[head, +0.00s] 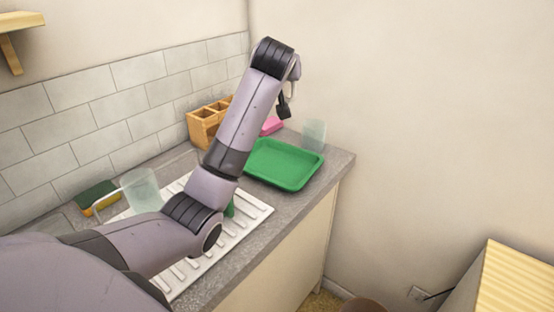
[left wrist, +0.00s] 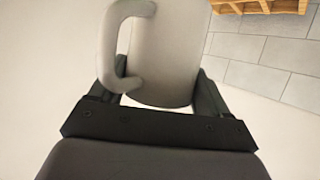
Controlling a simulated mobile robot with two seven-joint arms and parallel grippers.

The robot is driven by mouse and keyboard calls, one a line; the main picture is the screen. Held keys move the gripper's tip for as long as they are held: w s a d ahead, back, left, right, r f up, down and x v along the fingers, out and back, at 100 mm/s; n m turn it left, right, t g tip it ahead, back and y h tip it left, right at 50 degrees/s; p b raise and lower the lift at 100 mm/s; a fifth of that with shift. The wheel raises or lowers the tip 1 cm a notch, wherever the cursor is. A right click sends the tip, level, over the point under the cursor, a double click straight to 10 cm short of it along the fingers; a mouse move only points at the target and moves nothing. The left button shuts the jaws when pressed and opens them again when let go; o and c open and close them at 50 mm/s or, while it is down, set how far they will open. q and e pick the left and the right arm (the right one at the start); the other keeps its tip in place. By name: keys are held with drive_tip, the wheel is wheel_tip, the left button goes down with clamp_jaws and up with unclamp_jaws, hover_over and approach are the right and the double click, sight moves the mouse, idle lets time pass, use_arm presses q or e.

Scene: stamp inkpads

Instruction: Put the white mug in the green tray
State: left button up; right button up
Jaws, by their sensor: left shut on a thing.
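The white mug (left wrist: 168,50) fills the upper middle of the left wrist view, its handle (left wrist: 112,45) on the left side. My left gripper (left wrist: 155,97) is shut on the mug, with a dark finger at each side. In the head view my left gripper (head: 285,106) is mostly hidden behind my arm, up above the far end of the counter; the mug cannot be made out clearly there. The green tray (head: 262,178) lies on the counter below and right of the forearm, and its visible inside is empty. My right gripper is not in view.
A clear glass (head: 313,134) stands behind the tray's right corner. A pink item (head: 271,125) and a wooden organizer (head: 203,127) are behind it. A white drying rack (head: 254,211), a clear pitcher (head: 142,191) and a sponge (head: 97,197) are nearer. Tiled wall runs along the left.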

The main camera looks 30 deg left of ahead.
use_arm(q)
drive_tip(key=shift+f, duration=9.7)
drive_tip(key=shift+f, duration=0.1)
drive_tip(key=o, duration=1.2)
